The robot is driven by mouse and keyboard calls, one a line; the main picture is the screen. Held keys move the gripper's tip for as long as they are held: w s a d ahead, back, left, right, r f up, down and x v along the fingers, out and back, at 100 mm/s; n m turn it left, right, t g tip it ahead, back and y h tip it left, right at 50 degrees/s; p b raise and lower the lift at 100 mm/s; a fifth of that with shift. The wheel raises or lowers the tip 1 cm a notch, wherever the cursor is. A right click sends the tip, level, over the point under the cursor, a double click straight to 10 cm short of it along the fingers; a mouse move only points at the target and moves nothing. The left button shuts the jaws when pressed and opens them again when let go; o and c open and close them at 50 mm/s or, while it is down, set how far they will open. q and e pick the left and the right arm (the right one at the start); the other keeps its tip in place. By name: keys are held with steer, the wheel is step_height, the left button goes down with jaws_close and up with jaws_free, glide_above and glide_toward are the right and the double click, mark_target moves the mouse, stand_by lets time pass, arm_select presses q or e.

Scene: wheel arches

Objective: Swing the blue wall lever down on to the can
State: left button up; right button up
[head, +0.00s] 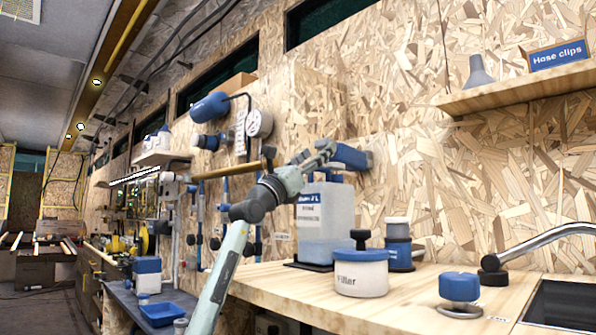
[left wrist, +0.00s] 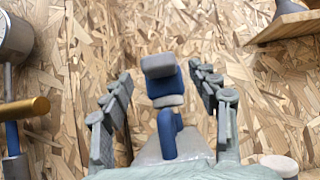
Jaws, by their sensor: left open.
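The blue wall lever (head: 350,157) sticks out from the chipboard wall, just above the can. It shows in the left wrist view (left wrist: 166,84) as a blue piece with a grey end block, between my spread fingers. The can (head: 327,215) is a pale translucent container with a blue label, upright on the bench below the lever. A pale surface with a blue curved piece (left wrist: 169,135) shows low in the wrist view; I cannot tell if it is the can's top. My left gripper (head: 315,154) is open at the lever, fingers on either side. Contact cannot be told.
A brass pipe (head: 226,171) runs along the wall left of the gripper. A white filler jar (head: 359,273) and a blue-grey canister (head: 398,244) stand by the can. A blue-topped knob (head: 460,287), a tap and a sink are at the right. A shelf (head: 520,88) is above.

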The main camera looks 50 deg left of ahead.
arm_select(q)
steer(key=v, duration=0.9)
steer(key=shift+f, duration=0.2)
